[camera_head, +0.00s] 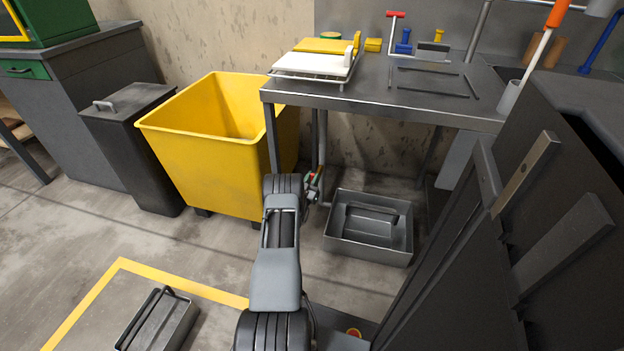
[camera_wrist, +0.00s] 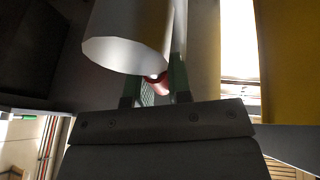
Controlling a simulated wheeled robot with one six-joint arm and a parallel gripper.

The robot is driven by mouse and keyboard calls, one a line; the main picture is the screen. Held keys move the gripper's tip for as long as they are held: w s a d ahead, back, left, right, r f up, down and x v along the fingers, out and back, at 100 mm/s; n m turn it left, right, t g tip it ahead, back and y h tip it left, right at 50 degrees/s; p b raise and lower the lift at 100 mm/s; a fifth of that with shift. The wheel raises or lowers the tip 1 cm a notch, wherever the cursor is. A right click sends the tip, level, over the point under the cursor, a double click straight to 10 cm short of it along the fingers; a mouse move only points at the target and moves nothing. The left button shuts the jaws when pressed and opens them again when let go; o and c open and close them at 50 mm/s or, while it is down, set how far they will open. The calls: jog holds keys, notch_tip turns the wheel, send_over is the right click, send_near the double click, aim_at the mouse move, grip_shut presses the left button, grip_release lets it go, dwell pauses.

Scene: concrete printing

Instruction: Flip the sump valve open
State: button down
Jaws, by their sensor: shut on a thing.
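My gripper (camera_head: 314,187) is under the left end of the metal bench, beside a thin vertical drain pipe (camera_head: 322,140). In the wrist view its two green-lined fingers (camera_wrist: 156,92) are closed around a small red part, which looks like the sump valve's handle (camera_wrist: 160,82). A wide pale pipe end (camera_wrist: 128,45) hangs in front of the fingers and hides much of the valve. The handle's angle cannot be made out. In the head view the valve is mostly covered by my gripper.
A yellow skip (camera_head: 205,160) stands close on the left. The bench (camera_head: 380,105) is overhead. A dark panel (camera_head: 560,250) fills the right side.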

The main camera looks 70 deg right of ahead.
jog(key=shift+s, duration=0.15)
jog(key=c, duration=1.2)
grip_release()
jog(key=shift+o, duration=0.7)
jog(key=p+v, duration=0.3)
jog(key=v, duration=1.1)
jog(key=shift+r, duration=0.15)
